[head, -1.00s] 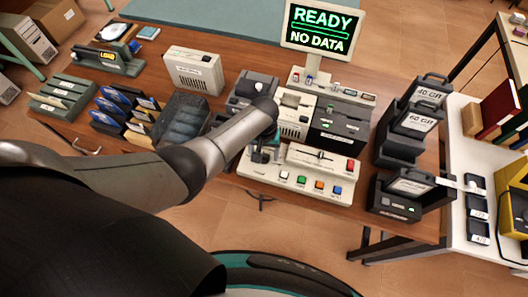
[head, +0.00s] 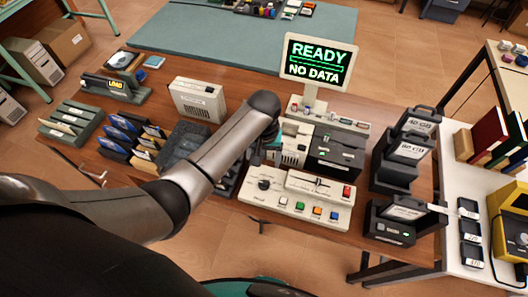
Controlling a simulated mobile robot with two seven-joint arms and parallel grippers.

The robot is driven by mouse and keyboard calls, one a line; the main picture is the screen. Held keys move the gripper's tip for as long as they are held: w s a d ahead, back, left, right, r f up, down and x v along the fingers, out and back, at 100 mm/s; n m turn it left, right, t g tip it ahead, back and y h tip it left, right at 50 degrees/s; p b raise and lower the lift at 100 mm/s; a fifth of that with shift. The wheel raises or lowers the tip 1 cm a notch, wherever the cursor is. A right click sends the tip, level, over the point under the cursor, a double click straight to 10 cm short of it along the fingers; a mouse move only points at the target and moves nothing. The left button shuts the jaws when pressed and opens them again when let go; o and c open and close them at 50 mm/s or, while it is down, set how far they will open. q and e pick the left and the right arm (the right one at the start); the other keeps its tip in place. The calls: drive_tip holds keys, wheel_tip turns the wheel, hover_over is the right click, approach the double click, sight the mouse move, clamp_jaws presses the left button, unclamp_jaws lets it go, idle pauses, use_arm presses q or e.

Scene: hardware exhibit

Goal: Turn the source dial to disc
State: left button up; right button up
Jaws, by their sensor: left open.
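The cream control panel (head: 290,211) stands at the front of the wooden bench. A black round dial (head: 264,184) sits at its upper left; its markings are too small to read. My left arm reaches in from the left and bends down behind the dial. My left gripper (head: 258,156) points down, open and empty, just beyond the dial in the picture and apart from it. The wrist partly hides its fingers. The monitor (head: 318,62) reads READY and NO DATA. My right gripper is not in view.
The panel also has a slider (head: 318,183), a red button (head: 347,191) and several coloured buttons in front. A dark drive unit (head: 336,152) stands behind it. Cartridge stands (head: 396,160) are at right, and disc sleeves (head: 122,137) and a dark bin lie left.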

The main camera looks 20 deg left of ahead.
use_arm(q)
drive_tip(key=shift+r, duration=0.95)
drive_tip(key=s+a+r+m+t, duration=0.2)
drive_tip(key=s+r, duration=0.2)
drive_tip(key=s, duration=0.5)
drive_tip(key=s+a+r+m+t, duration=0.2)
drive_tip(key=s+r, duration=0.2)
drive_tip(key=s, duration=0.6)
wheel_tip(320, 180, down, 34)
drive_tip(key=s+g+b, duration=0.2)
drive_tip(key=b, duration=1)
drive_tip(key=s+f+b, duration=0.3)
drive_tip(key=s+f, duration=0.2)
drive_tip(key=f, duration=0.3)
drive_tip(key=s+a+f+b, duration=0.1)
drive_tip(key=s+f+b, duration=0.3)
drive_tip(key=f, duration=0.4)
drive_tip(key=s+a+f+g+b, duration=0.1)
drive_tip(key=s+f+b, duration=0.2)
drive_tip(key=s+f, duration=0.3)
wheel_tip(320, 180, down, 3)
drive_tip(key=shift+a+r+m, duration=0.1)
drive_tip(key=shift+a+m, duration=0.05)
drive_tip(key=shift+m, duration=0.15)
